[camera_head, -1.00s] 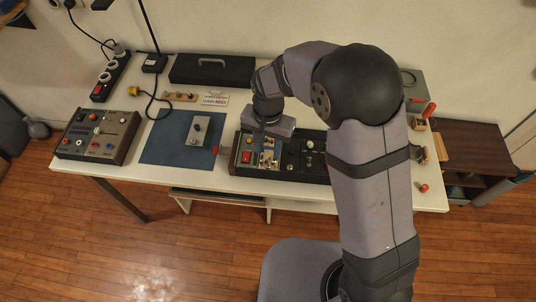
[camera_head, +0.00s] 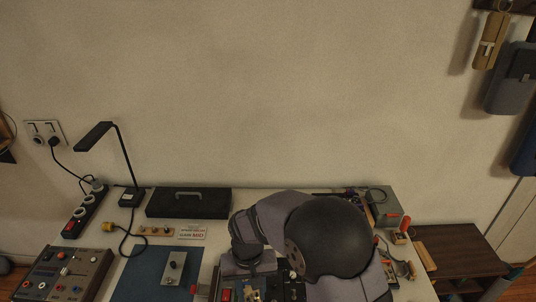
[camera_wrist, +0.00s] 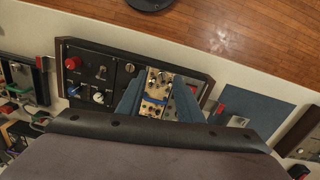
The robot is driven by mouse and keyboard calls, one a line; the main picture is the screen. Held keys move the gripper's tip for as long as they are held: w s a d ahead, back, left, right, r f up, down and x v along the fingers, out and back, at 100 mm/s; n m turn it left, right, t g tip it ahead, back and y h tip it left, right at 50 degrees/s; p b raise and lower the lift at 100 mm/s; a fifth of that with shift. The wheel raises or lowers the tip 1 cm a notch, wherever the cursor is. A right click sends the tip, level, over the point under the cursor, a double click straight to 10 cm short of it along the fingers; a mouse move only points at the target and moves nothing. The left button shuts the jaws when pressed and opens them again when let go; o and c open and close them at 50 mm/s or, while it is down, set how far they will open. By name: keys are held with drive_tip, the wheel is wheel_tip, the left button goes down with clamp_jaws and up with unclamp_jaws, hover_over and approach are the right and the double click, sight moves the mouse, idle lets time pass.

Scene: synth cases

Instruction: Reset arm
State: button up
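My gripper (camera_wrist: 156,100) shows in the wrist view as two blue-grey fingers, apart, above a dark module case (camera_wrist: 108,83). A gold-and-silver panel (camera_wrist: 157,83) with small knobs and a blue strip shows between the fingers; I see no grip on it. In the head view my arm's wrist hangs over the case at the bottom edge, and the fingertips cannot be made out there. A red part (camera_head: 226,294) of the case shows beside my wrist.
A knobbed console (camera_head: 62,275) stands at left. A desk lamp (camera_head: 130,198), power strip (camera_head: 85,215) and black case (camera_head: 188,203) stand along the back. Small tools lie at right.

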drive_tip(key=s+d+n+g, duration=0.2)
drive_tip(key=s+d+n, duration=0.1)
drive_tip(key=s+d, duration=0.75)
drive_tip(key=s+d+r+m+t, duration=0.2)
drive_tip(key=d+r+m, duration=0.2)
drive_tip(key=d, duration=0.5)
drive_tip(key=shift+r, duration=0.9)
